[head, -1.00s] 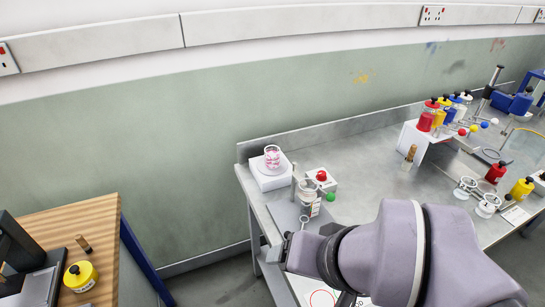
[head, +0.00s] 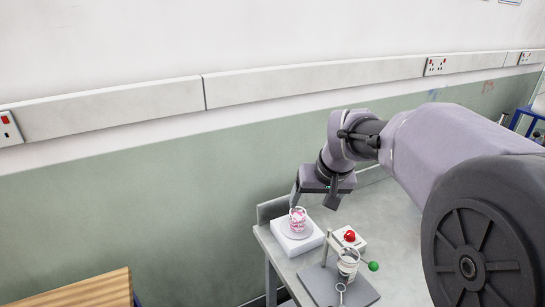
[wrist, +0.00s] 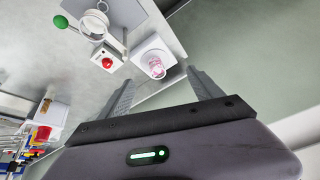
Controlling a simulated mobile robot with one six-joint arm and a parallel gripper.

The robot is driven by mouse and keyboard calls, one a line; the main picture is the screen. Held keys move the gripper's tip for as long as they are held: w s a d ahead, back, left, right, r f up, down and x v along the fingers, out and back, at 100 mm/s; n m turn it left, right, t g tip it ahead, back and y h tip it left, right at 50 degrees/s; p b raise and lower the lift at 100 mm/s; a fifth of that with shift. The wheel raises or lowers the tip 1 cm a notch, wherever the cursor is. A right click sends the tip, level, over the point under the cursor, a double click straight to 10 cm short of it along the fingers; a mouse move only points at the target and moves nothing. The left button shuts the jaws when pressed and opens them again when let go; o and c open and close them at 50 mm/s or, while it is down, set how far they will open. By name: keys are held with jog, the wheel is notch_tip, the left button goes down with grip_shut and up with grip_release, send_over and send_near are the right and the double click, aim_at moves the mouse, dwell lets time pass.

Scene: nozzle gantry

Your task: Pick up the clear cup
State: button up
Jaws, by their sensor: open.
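The clear cup (head: 298,219) has pink or red marks on it and stands upright on a round plate on top of a white box (head: 290,244) at the bench's left end. The cup also shows in the wrist view (wrist: 155,68), beyond and between the fingers. My gripper (head: 314,208) is open and empty, above and close to the cup in the head view. One finger overlaps the cup's area in that view, and I cannot tell whether they touch. In the wrist view my gripper (wrist: 163,88) has its fingers spread wide.
A box with a red button (head: 349,236) stands right of the white box. Nearer is a stand holding a clear vessel (head: 348,263), with a green knob (head: 373,266). The wall (head: 130,200) rises behind the bench. A wooden table (head: 85,291) is at lower left.

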jog(key=n+p, duration=0.1)
jog(key=n, duration=0.1)
send_near(297, 219)
jog(key=b+x, duration=0.1)
jog(key=x, duration=0.3)
jog(key=w+b+x, duration=0.1)
jog(key=b+x, duration=0.1)
jog(key=x, duration=0.2)
jog(key=b+x, duration=0.1)
jog(key=x, duration=0.3)
jog(key=shift+w+d+b, duration=0.35)
jog(key=shift+w+d, duration=0.05)
jog(key=shift+w, duration=0.1)
jog(key=shift+r, duration=0.15)
jog(key=c, duration=1.6)
